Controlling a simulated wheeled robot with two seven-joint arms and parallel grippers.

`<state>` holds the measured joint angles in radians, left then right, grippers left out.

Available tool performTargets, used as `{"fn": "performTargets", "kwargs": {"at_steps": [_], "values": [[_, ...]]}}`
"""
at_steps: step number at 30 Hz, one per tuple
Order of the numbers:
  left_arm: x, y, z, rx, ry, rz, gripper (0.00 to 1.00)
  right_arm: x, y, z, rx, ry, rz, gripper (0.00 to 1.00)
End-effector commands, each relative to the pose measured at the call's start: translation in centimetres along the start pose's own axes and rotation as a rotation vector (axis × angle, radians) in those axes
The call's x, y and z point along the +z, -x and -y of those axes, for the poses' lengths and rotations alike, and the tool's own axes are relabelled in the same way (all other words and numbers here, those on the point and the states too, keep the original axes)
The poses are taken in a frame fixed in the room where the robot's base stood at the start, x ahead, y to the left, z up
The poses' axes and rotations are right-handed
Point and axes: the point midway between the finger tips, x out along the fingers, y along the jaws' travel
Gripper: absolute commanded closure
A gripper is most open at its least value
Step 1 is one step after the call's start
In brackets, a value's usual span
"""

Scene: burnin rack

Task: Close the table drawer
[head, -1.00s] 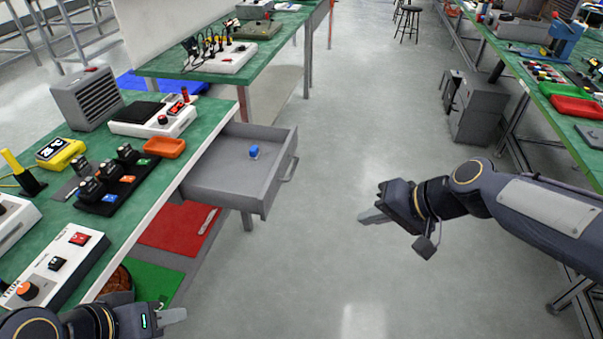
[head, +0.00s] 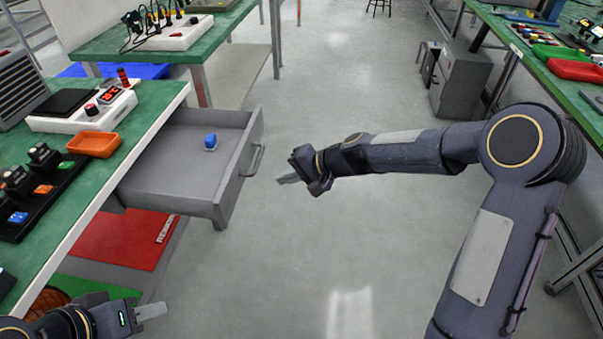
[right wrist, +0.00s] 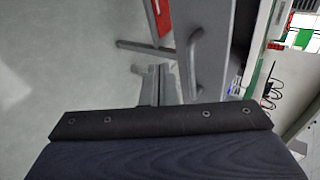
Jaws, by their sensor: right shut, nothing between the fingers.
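The grey table drawer (head: 170,160) is pulled out from under the green-topped table (head: 80,195) on the left. A small blue object (head: 210,142) lies inside it. Its bar handle (head: 254,160) is on the right-hand front panel and also shows in the right wrist view (right wrist: 195,55). My right gripper (head: 282,180) is shut and empty, pointing left, a short gap to the right of the drawer front in the head view. In the right wrist view its fingers (right wrist: 158,85) point toward the drawer front. My left gripper (head: 150,312) is low at the bottom left, its fingers seeming closed together.
An orange tray (head: 93,145), a white device (head: 85,112) and a black rack of small parts (head: 35,205) stand on the table. Red (head: 125,238) and green mats lie below the drawer.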

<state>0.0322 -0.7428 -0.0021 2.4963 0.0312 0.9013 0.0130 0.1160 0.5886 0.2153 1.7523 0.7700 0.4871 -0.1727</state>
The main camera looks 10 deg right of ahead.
Motion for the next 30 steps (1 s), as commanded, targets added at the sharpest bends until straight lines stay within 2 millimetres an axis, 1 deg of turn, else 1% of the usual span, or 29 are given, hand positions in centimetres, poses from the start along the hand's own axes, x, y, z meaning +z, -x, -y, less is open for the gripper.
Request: {"fn": "performTargets", "kwargs": {"at_steps": [1,3,4,9,14,26,30], "values": [[0.1,-0.3,0.1,0.000,0.000,0.000,0.64,0.1,-1.4,-0.1,0.000,0.001,0.005,1.00],[0.2,-0.3,0.1,0.000,0.000,0.000,0.64,0.1,-2.5,0.1,0.000,0.002,0.004,1.00],[0.1,-0.1,0.1,0.000,0.000,0.000,0.64,0.1,-2.6,0.9,-0.001,0.006,0.003,1.00],[0.0,0.1,0.0,0.000,0.000,0.000,0.64,0.0,-4.0,2.4,0.000,0.003,0.001,1.00],[0.0,0.1,0.0,0.000,0.000,0.000,0.64,0.0,-4.5,2.9,0.001,0.001,0.000,1.00],[-0.1,0.1,-0.1,0.000,0.000,0.000,0.64,0.0,-4.6,3.0,0.001,0.001,0.000,1.00],[-0.1,0.3,-0.1,0.000,0.000,0.000,0.64,0.2,-5.2,3.6,0.000,0.001,0.001,1.00]]}}
